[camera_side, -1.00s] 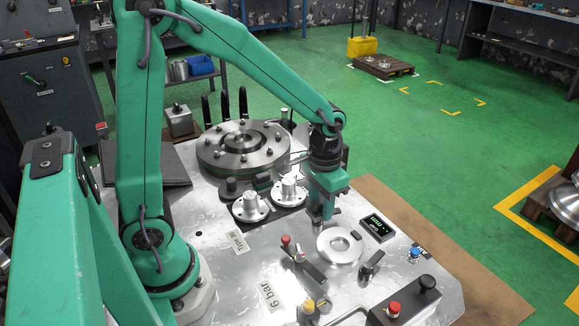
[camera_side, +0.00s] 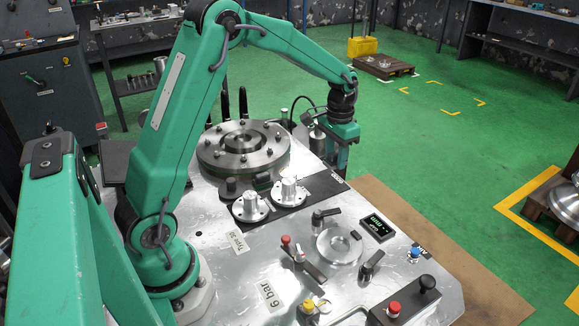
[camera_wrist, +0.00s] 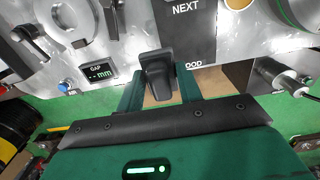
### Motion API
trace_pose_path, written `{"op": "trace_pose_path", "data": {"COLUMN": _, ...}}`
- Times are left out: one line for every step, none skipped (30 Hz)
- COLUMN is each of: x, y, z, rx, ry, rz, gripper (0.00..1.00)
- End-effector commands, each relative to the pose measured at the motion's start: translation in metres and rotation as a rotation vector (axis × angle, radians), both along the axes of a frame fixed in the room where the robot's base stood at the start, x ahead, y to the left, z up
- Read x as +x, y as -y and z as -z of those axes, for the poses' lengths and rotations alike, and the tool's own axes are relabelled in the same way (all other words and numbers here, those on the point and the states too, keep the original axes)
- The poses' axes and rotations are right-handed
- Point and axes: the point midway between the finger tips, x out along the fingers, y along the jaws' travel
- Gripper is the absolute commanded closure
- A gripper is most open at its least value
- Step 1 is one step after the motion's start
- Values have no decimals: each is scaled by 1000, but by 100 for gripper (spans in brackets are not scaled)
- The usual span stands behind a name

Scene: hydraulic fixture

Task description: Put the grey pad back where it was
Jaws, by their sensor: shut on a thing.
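My gripper (camera_wrist: 160,84) is shut on a dark grey block, which I take to be the grey pad (camera_wrist: 158,66). In the wrist view the block sits between the two green fingers. In the side view my gripper (camera_side: 340,163) is near the table's far right edge, beside the end of the black mat (camera_side: 316,189). The block cannot be made out clearly there. The round metal seat (camera_side: 338,247) lies nearer, with a small dark piece (camera_side: 356,235) on its rim.
Two flanged metal parts (camera_side: 250,207) (camera_side: 288,192) stand on the mat. Black clamp levers (camera_side: 371,264) (camera_side: 324,215) flank the seat. A gap display (camera_side: 377,227) and a blue button (camera_side: 415,253) lie right of it. A large bolted disc (camera_side: 243,147) stands behind.

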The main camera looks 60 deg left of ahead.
Motion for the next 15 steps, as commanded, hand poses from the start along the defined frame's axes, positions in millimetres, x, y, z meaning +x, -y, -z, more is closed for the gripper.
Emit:
{"op": "trace_pose_path", "data": {"x": 6, "y": -10, "z": 1, "rx": 0, "ry": 0, "rz": -2, "gripper": 90}}
{"op": "trace_pose_path", "data": {"x": 8, "y": -14, "z": 1, "rx": 0, "ry": 1, "rz": -3, "gripper": 90}}
{"op": "trace_pose_path", "data": {"x": 11, "y": -19, "z": 1, "rx": 0, "ry": 1, "rz": -2, "gripper": 90}}
{"op": "trace_pose_path", "data": {"x": 12, "y": -22, "z": 1, "rx": 0, "ry": 0, "rz": -1, "gripper": 90}}
{"op": "trace_pose_path", "data": {"x": 14, "y": -24, "z": 1, "rx": 0, "ry": 0, "rz": -1, "gripper": 90}}
{"op": "trace_pose_path", "data": {"x": 15, "y": -27, "z": 1, "rx": 0, "ry": 1, "rz": 0, "gripper": 90}}
{"op": "trace_pose_path", "data": {"x": 16, "y": -29, "z": 1, "rx": 0, "ry": 1, "rz": -1, "gripper": 90}}
{"op": "trace_pose_path", "data": {"x": 17, "y": -30, "z": 1, "rx": 0, "ry": 1, "rz": 0, "gripper": 90}}
{"op": "trace_pose_path", "data": {"x": 17, "y": -32, "z": 1, "rx": 0, "ry": 0, "rz": 0, "gripper": 90}}
{"op": "trace_pose_path", "data": {"x": 18, "y": -32, "z": 1, "rx": 0, "ry": 0, "rz": 0, "gripper": 90}}
{"op": "trace_pose_path", "data": {"x": 18, "y": -32, "z": 1, "rx": 0, "ry": 0, "rz": 0, "gripper": 90}}
{"op": "trace_pose_path", "data": {"x": 18, "y": -32, "z": 1, "rx": 0, "ry": 0, "rz": 1, "gripper": 90}}
{"op": "trace_pose_path", "data": {"x": 18, "y": -32, "z": 1, "rx": 0, "ry": 0, "rz": 1, "gripper": 90}}
{"op": "trace_pose_path", "data": {"x": 18, "y": -33, "z": 1, "rx": 0, "ry": 0, "rz": 1, "gripper": 90}}
{"op": "trace_pose_path", "data": {"x": 18, "y": -33, "z": 2, "rx": 0, "ry": 0, "rz": 0, "gripper": 90}}
